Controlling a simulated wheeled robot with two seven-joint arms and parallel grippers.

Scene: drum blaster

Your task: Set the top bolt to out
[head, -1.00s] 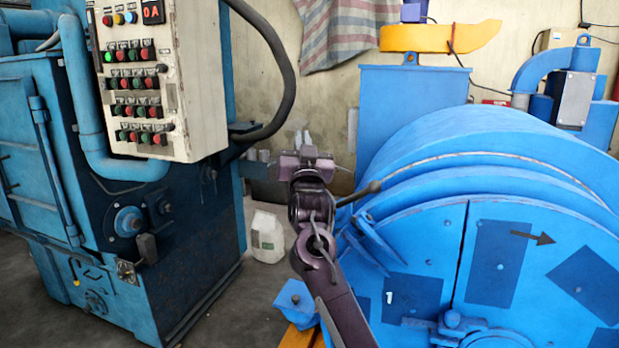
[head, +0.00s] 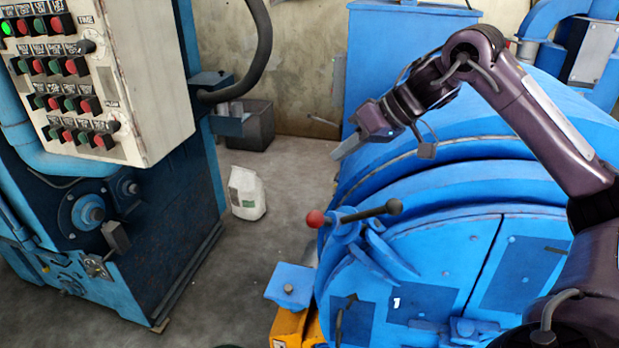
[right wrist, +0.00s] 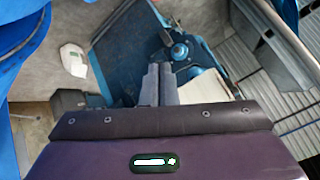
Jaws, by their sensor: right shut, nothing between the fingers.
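The top bolt appears to be the T-shaped handle (head: 365,214) at the upper left of the blue drum's round door (head: 425,262). Its bar has a red ball at the left end and a black ball at the right end, and it tilts up to the right. My right gripper (head: 342,153) is shut and empty, above the handle and apart from it, over the drum's left edge. Its closed fingers also show in the right wrist view (right wrist: 160,84). The handle cannot be made out in the wrist view. My left gripper is not in view.
A blue machine (head: 130,255) with a control panel (head: 130,60) stands on the left. A white container (head: 246,194) and a dark bin (head: 255,127) stand on the floor behind the gap. The floor (head: 225,290) between machine and drum is open.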

